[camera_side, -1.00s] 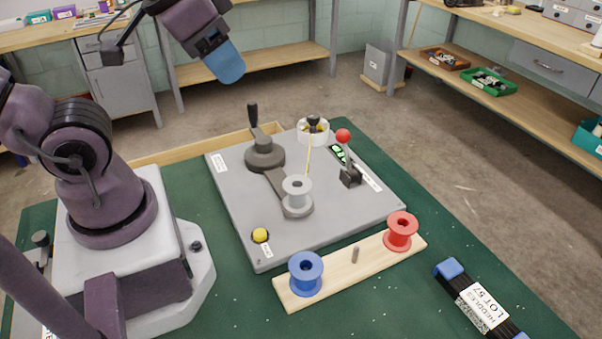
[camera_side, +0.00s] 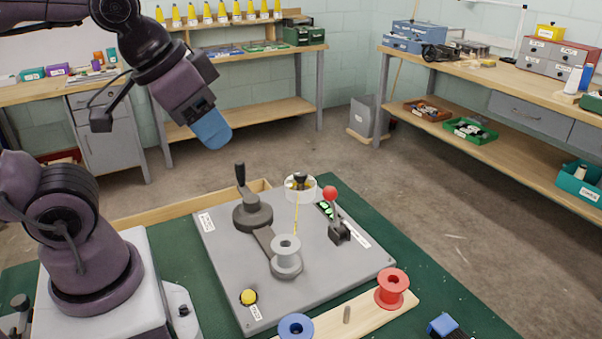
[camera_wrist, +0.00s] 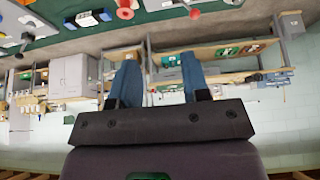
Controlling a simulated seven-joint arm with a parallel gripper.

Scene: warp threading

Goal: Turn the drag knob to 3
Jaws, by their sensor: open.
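My gripper (camera_side: 210,128) has blue fingers and hangs in the air above and behind the grey machine plate (camera_side: 220,262). In the wrist view its two fingers (camera_wrist: 160,80) stand apart with nothing between them. On the plate, a black knob (camera_side: 300,178) stands at a white ring (camera_side: 301,195); a yellow thread runs from it to the grey spool (camera_side: 286,252). I cannot tell for sure whether this is the drag knob, and I cannot read any numbers there. My gripper touches nothing on the plate.
The plate also bears a crank (camera_side: 252,212), a red-ball lever (camera_side: 331,195) and a yellow button (camera_side: 248,297). A wooden strip (camera_side: 367,312) holds a red spool (camera_side: 392,288) and a blue spool (camera_side: 296,327). The air around my gripper looks free.

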